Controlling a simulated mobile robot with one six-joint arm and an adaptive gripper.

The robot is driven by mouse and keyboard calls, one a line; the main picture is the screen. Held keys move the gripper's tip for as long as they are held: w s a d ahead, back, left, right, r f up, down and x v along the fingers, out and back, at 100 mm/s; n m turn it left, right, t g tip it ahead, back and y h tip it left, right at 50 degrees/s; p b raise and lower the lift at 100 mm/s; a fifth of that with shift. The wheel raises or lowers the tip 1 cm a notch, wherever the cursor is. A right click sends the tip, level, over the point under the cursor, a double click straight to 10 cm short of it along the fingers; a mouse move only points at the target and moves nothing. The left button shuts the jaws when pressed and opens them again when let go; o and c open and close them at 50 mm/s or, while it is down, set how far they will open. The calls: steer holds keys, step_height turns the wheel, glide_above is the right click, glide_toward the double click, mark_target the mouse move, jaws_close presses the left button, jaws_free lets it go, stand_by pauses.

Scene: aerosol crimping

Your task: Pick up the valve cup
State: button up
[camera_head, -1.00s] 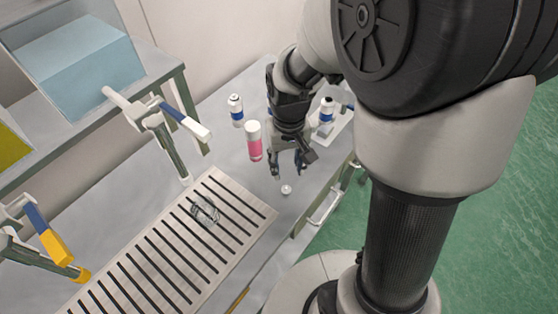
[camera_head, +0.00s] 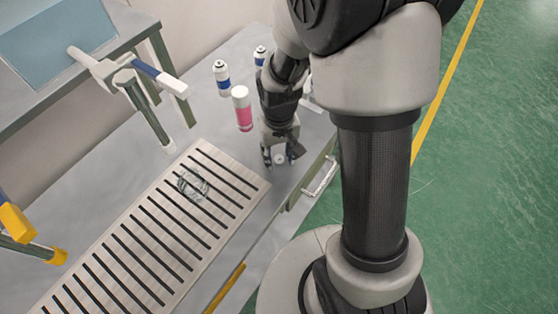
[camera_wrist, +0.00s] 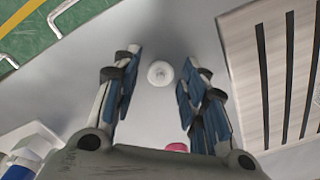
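The valve cup (camera_head: 279,159) is a small round white piece with a raised centre, lying on the grey table near its front edge. It also shows in the wrist view (camera_wrist: 160,74), where it lies between the fingertips, with a gap to each finger. My gripper (camera_head: 279,160) is low over the table and points down around the cup. In the wrist view my gripper (camera_wrist: 160,80) is open, its blue-padded fingers on either side of the cup. I cannot tell the exact height of the fingertips above the table.
A slatted board (camera_head: 150,235) with a clear crumpled-looking object (camera_head: 192,185) lies left of my gripper. A pink can with a white top (camera_head: 242,108) and white-and-blue bottles (camera_head: 221,78) stand behind. A drawer handle (camera_head: 322,177) juts from the table front.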

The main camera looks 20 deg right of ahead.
steer(key=shift+r, duration=0.1)
steer(key=shift+c, duration=0.4)
steer(key=c, duration=0.5)
steer(key=shift+r, duration=0.1)
steer(key=shift+c, duration=0.2)
